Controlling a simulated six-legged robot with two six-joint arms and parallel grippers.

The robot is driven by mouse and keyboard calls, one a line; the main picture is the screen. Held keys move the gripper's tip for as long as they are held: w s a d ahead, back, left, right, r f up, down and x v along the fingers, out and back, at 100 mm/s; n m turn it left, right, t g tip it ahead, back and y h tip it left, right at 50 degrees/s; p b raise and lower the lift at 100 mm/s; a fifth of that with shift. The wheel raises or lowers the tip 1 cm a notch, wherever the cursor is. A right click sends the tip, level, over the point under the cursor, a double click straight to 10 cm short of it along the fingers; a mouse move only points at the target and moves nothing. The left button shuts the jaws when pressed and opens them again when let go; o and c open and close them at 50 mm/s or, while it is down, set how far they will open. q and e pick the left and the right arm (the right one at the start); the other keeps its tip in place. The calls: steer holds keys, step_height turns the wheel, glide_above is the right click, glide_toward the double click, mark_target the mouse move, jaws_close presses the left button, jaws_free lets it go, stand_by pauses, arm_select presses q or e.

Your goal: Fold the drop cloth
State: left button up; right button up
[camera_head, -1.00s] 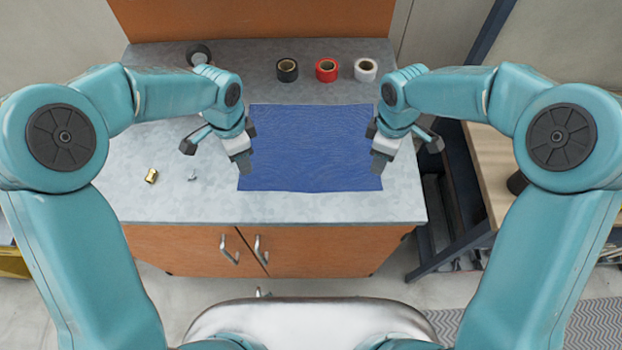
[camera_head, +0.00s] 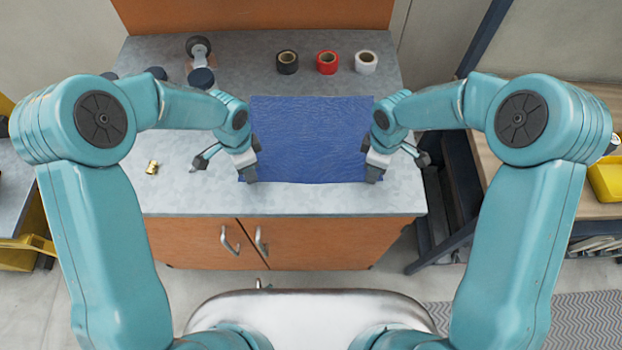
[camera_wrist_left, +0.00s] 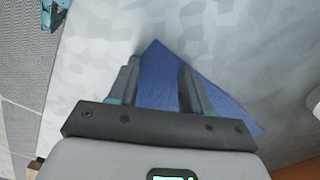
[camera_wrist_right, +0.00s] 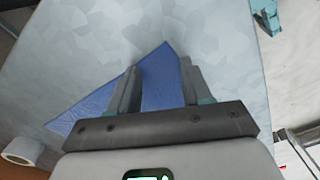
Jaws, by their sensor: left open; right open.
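The blue drop cloth (camera_head: 310,140) lies spread on the grey worktop, slightly wrinkled. My left gripper (camera_head: 250,178) is at its near left corner, and my right gripper (camera_head: 373,178) is at its near right corner. In the left wrist view, the cloth corner (camera_wrist_left: 158,75) lies between the open fingers (camera_wrist_left: 160,80). In the right wrist view, the other corner (camera_wrist_right: 160,80) likewise lies between the open fingers (camera_wrist_right: 158,80). I cannot tell whether the fingers touch the cloth.
Black (camera_head: 287,62), red (camera_head: 327,62) and white (camera_head: 366,62) tape rolls stand at the back of the worktop (camera_head: 195,205). A small brass piece (camera_head: 152,167) lies at the left. Bare worktop runs along the near edge.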

arm_select(q)
steer(key=shift+s+a, duration=0.1)
steer(key=shift+s, duration=0.25)
arm_select(e)
steer(key=shift+s+a+r, duration=0.1)
steer(key=shift+s+r, duration=0.1)
steer(key=shift+s, duration=0.15)
arm_select(q)
steer(key=shift+f, duration=0.1)
steer(key=shift+w, duration=0.2)
arm_select(e)
steer(key=shift+w+f, duration=0.2)
arm_select(q)
steer(key=shift+s, duration=0.15)
steer(key=shift+c, duration=0.5)
arm_select(e)
steer(key=shift+s, duration=0.1)
steer(key=shift+c, duration=0.5)
arm_select(q)
steer(key=shift+f, duration=0.1)
jaws_close()
arm_select(e)
steer(key=shift+f, duration=0.1)
jaws_close()
